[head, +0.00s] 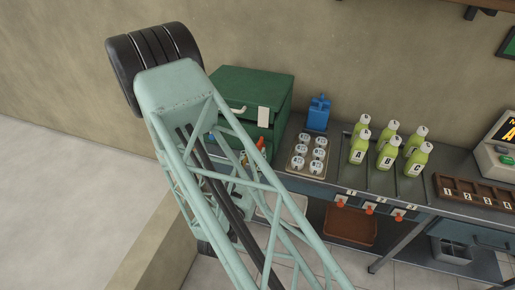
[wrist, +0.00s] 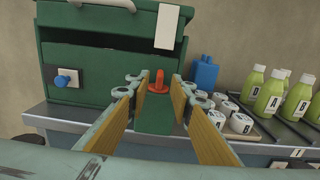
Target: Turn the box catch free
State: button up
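A green box (head: 254,95) stands on the counter against the wall; it fills the upper left of the wrist view (wrist: 100,65). Its front carries a white plate with a blue knob (wrist: 66,80) at the left. An orange-red upright piece (wrist: 159,80) on a green block (wrist: 153,118) shows between my fingertips; it also shows in the head view (head: 260,145). I cannot tell which of these is the catch. My gripper (wrist: 156,82) is open, its fingers on either side of the orange piece with gaps visible.
Right of the box stand a blue container (head: 318,113), a tray of white lidded cups (head: 307,155) and several green bottles (head: 388,150). A white tag (wrist: 168,27) hangs on the box front. A brown slotted rack (head: 475,192) lies farther right.

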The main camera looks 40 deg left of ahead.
jog(key=shift+v, duration=2.6)
jog(key=shift+w, duration=0.1)
